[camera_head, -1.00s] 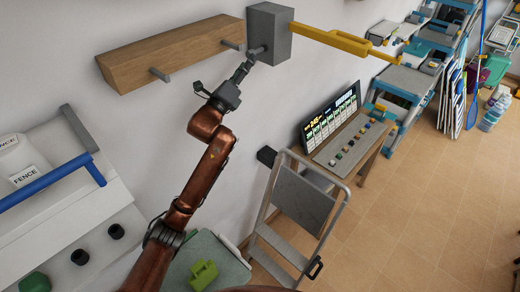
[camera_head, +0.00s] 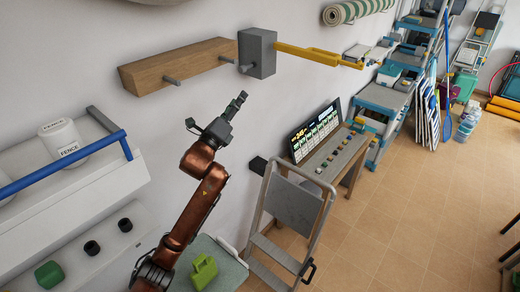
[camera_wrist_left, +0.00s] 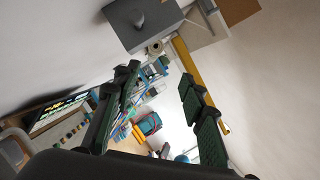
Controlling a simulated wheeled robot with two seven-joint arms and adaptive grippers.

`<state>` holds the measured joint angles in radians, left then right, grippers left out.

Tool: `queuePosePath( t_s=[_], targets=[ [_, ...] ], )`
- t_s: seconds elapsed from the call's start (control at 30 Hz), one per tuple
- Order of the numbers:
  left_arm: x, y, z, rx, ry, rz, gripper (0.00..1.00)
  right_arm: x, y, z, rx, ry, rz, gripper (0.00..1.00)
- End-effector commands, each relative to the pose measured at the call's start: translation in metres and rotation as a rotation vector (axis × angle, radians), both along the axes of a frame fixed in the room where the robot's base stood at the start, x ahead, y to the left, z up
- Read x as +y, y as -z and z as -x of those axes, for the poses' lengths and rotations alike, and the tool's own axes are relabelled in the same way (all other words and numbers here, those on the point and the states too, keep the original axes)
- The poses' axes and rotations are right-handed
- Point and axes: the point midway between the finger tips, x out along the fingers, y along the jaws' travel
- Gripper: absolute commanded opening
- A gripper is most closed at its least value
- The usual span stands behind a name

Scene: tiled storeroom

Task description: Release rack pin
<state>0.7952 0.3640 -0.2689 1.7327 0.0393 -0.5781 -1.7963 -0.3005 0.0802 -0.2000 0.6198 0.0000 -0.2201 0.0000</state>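The wall rack is a wooden beam (camera_head: 180,68) with two grey pegs, and a grey block (camera_head: 257,54) at its right end. A short grey pin (camera_head: 247,68) sticks out of the block's front face; a rounded grey knob (camera_wrist_left: 138,18) shows on the block in the left wrist view. My left gripper (camera_head: 238,103) is below the block, apart from the pin. In the left wrist view its two dark fingers (camera_wrist_left: 160,74) stand wide apart with nothing between them. My right gripper is not in view.
A yellow bar (camera_head: 320,55) runs right from the block. A folding step ladder (camera_head: 293,215) and a console with a screen (camera_head: 325,142) stand to the right. A white unit with a blue rail (camera_head: 65,160) and a FENCE jar (camera_head: 63,140) is at left. Tiled floor is free at right.

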Motion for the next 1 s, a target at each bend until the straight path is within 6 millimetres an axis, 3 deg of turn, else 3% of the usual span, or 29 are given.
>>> queuePosePath(
  t_s=[0.17,0.7,1.0],
  targets=[
    [-0.011,0.027,0.003,0.034,-0.013,-0.016,0.38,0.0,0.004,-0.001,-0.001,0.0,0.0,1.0],
    [-0.072,0.112,0.02,0.121,-0.032,-0.058,0.38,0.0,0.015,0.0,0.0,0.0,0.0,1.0],
    [-0.091,0.139,0.03,0.14,-0.039,-0.068,0.38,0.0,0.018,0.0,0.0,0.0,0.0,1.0]
  ],
)
